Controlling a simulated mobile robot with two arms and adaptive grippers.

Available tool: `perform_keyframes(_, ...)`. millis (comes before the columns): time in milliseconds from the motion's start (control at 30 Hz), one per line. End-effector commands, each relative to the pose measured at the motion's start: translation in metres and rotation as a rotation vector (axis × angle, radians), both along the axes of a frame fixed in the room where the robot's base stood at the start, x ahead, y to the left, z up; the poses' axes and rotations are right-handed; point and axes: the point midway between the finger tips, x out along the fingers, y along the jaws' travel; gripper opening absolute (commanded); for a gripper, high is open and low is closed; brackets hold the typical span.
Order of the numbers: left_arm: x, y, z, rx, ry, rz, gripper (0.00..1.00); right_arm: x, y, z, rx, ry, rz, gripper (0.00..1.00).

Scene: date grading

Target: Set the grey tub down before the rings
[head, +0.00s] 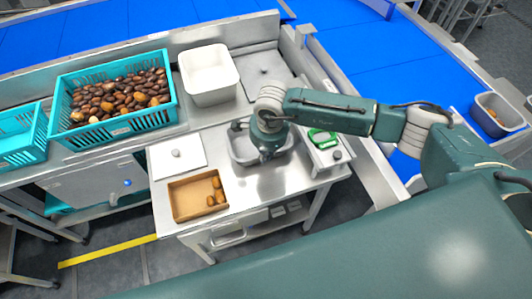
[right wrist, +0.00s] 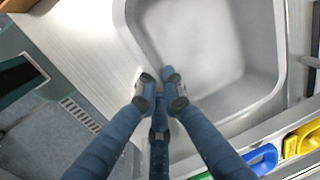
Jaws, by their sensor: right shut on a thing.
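The grey tub (head: 239,152) is at the middle of the steel worktable, partly hidden by my right arm. It looks empty in the right wrist view (right wrist: 205,45). My right gripper (head: 266,155) is shut on its near rim; the wrist view shows the fingers (right wrist: 160,92) pinching that rim. I cannot tell whether the tub touches the table. A green loop-shaped piece (head: 322,138) lies right of the tub; blue (right wrist: 263,160) and yellow (right wrist: 300,141) pieces show in the wrist view. I cannot tell if these are the rings. My left gripper is out of view.
A brown tray (head: 178,207) with a few dates sits at the table's front left, beside a white board (head: 165,163). A teal crate of dates (head: 70,138) and a white tub (head: 211,99) stand behind. Another grey tub (head: 488,123) is far right. Bare steel lies right of the tray.

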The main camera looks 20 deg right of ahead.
Motion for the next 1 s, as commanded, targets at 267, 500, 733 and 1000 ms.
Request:
perform_keyframes(267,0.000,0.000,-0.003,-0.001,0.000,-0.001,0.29,0.000,0.000,-0.002,0.000,0.000,0.000,0.26)
perform_keyframes(500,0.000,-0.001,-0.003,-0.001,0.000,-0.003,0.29,0.000,0.000,-0.002,0.000,0.000,-0.001,0.26)
perform_keyframes(733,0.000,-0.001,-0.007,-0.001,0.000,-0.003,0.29,-0.001,0.001,0.018,0.003,-0.004,0.000,0.26)
perform_keyframes(1000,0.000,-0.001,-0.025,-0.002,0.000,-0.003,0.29,-0.009,-0.001,0.075,0.001,-0.006,0.001,0.26)
